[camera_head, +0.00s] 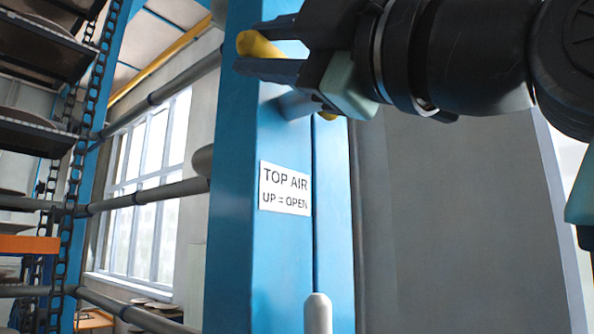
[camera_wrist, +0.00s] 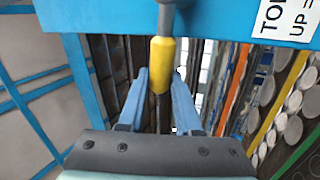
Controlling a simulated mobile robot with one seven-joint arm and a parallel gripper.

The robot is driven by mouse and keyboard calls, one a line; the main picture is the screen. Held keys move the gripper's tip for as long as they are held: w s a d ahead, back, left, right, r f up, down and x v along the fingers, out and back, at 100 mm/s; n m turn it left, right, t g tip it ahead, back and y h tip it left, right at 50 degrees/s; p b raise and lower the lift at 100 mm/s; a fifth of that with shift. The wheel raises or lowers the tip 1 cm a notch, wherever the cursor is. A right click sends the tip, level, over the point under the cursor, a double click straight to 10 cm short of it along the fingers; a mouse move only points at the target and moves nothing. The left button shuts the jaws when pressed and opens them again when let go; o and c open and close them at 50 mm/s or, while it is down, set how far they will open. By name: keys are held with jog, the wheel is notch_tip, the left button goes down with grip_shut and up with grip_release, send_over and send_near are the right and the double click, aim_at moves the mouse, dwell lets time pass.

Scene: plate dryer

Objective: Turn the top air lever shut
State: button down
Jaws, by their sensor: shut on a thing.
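The top air lever has a yellow handle (camera_head: 258,45) that shows at the upper left of my gripper in the head view. A grey stub (camera_head: 295,105) shows on the blue post (camera_head: 235,200) just below my gripper. My gripper (camera_head: 268,66) is shut on the yellow handle, and its fingers and palm hide much of the lever. In the wrist view the yellow handle (camera_wrist: 162,64) lies between the two blue-looking fingers (camera_wrist: 160,85), and a grey shaft (camera_wrist: 166,17) runs from it over the blue post. A white sign (camera_head: 285,188) reads "TOP AIR UP = OPEN".
A pale rounded rod end (camera_head: 318,312) stands at the bottom of the head view. Grey pipes (camera_head: 150,193) run left from the post towards chains (camera_head: 72,190) and racks (camera_head: 40,140). A grey panel (camera_head: 460,220) fills the right, below my arm.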

jog(key=shift+f+n+g+y, duration=0.4)
jog(key=shift+f+n+g, duration=0.15)
jog(key=shift+n, duration=0.55)
jog(key=c, duration=0.6)
grip_release()
jog(key=shift+f, duration=0.1)
